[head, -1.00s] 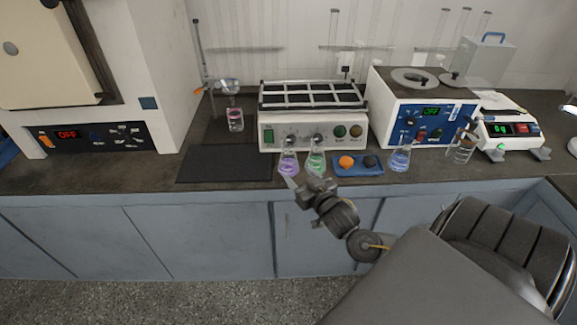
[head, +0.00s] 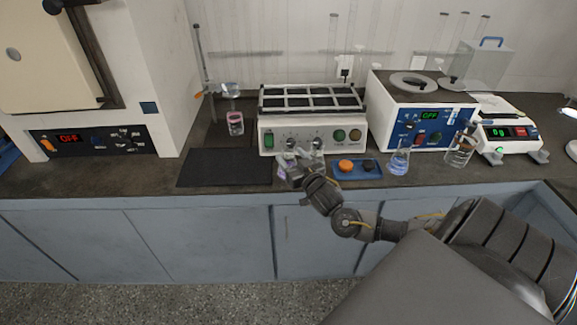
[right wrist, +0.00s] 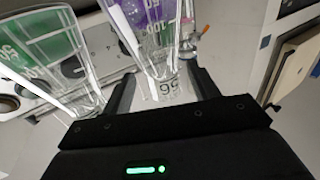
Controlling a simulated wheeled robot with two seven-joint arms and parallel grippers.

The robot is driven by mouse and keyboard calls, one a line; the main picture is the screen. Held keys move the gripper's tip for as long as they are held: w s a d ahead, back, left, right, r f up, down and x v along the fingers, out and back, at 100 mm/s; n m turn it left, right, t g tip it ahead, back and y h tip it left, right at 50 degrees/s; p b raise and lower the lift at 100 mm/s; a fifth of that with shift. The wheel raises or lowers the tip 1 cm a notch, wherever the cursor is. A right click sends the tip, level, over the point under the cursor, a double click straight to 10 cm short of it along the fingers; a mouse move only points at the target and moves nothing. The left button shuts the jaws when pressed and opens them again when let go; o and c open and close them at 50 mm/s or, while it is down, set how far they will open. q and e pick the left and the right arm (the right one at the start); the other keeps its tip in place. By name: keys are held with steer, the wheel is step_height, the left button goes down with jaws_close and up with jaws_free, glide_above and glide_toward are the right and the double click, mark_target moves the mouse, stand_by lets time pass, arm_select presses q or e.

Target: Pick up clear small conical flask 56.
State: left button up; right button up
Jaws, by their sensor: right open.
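The clear conical flask with purple liquid (head: 284,159) stands at the counter's front, before the shaker, partly hidden by my right gripper (head: 288,170). My left gripper is not in view.
The shaker (head: 300,140) stands behind the flasks. A blue tray (head: 343,174) with an orange and a dark item lies to the right, then a blue-liquid flask (head: 399,160) and a beaker (head: 461,152). A black mat (head: 225,168) lies left, with clear room on it.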

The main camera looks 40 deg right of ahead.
steer(key=x, duration=0.4)
steer(key=shift+w+f+p, duration=0.1)
steer(key=shift+w+p, duration=0.05)
steer(key=shift+p, duration=0.15)
steer(key=shift+c, duration=0.4)
jaws_close()
